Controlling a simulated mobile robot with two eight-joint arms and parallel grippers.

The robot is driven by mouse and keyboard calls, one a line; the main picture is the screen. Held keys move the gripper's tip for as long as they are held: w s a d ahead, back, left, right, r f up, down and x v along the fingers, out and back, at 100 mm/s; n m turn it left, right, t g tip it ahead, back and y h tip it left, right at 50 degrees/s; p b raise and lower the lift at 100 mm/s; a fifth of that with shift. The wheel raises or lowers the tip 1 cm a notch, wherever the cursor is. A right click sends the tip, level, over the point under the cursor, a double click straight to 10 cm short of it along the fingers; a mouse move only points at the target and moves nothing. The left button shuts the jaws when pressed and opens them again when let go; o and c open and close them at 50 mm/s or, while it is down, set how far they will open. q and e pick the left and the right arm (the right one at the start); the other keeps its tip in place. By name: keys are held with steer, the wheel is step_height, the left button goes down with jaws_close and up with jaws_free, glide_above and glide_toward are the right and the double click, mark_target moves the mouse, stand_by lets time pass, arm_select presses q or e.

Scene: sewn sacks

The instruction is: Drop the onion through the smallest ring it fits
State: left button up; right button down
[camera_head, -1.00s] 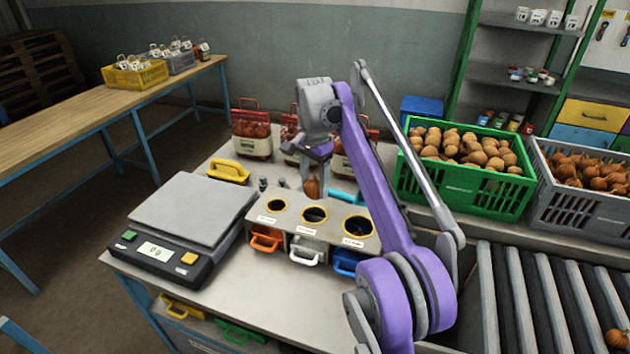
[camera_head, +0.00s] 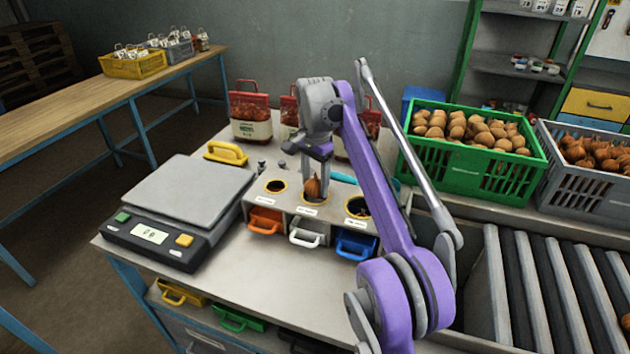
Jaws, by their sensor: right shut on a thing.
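An onion (camera_head: 313,188) is held in my right gripper (camera_head: 314,180), which is shut on it and points down. The onion is at the middle ring (camera_head: 314,198) of the ring stand (camera_head: 286,204) and hides most of that opening. I cannot tell whether it touches the rim. The smaller left ring (camera_head: 276,186) and the larger right ring (camera_head: 358,208) are uncovered. Below the rings sit an orange bin (camera_head: 264,222), a white bin (camera_head: 308,232) and a blue bin (camera_head: 356,245). My left gripper is not in view.
A scale (camera_head: 185,203) stands left of the ring stand. Red sacks (camera_head: 250,116) stand behind it. A green crate of potatoes (camera_head: 470,165), a grey crate of onions (camera_head: 588,187) and a roller conveyor (camera_head: 540,290) are at the right. The table front is clear.

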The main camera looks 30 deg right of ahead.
jaws_free()
steer(key=shift+r, duration=0.1)
step_height(320, 180, up, 11)
steer(key=p, duration=0.5)
steer(key=shift+p, duration=0.35)
